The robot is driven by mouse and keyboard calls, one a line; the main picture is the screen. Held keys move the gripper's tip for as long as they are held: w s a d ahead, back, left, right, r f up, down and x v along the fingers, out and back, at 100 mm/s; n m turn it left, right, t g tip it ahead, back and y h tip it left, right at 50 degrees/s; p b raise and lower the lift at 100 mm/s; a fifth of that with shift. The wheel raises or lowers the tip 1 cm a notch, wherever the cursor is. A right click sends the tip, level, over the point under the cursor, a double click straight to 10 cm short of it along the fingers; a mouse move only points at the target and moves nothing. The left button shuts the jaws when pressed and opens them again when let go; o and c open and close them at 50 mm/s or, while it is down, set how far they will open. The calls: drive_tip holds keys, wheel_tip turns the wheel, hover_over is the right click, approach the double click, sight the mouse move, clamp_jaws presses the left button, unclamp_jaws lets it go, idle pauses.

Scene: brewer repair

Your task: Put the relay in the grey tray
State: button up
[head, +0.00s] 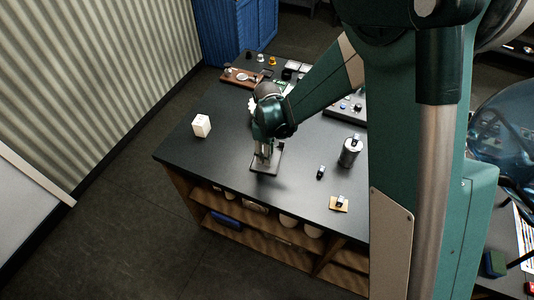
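My gripper (264,160) points down over a small grey tray (277,166) near the front edge of the dark table. Its fingertips are at or just above the tray; I cannot tell whether they touch it. The fingers are small and partly shaded, so I cannot tell whether they are open or shut or hold anything. I cannot identify the relay for certain. A small dark part with a light top (320,172) lies on the table to the right of the tray.
A white block (201,126) stands at the left. A metal canister (350,151) and a tan pad (339,204) with a small part on it are at the right. A wooden board (240,77) and several small items are at the back. The table's left part is mostly clear.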

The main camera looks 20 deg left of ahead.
drive_tip(key=shift+r, duration=0.15)
wheel_tip(320, 180, up, 12)
idle(0.7)
idle(0.6)
idle(0.4)
drive_tip(key=d+r+m+t, duration=0.1)
drive_tip(key=d+r+m, duration=0.3)
drive_tip(key=d, duration=0.5)
drive_tip(key=d+r+m+t+y, duration=0.1)
drive_tip(key=d+r+m, duration=0.1)
drive_tip(key=d+r, duration=0.6)
drive_tip(key=d+r+m+t, duration=0.1)
drive_tip(key=d+r+m, duration=0.25)
drive_tip(key=d, duration=0.65)
drive_tip(key=s+d+r+m+t, duration=0.1)
drive_tip(key=s+d+m+t, duration=0.1)
drive_tip(key=s+d+m, duration=0.2)
drive_tip(key=s+d+r+m+t+h, duration=0.1)
drive_tip(key=s+d+m, duration=0.3)
drive_tip(key=s+d, duration=0.6)
drive_tip(key=d+r+t, duration=0.1)
drive_tip(key=d, duration=0.7)
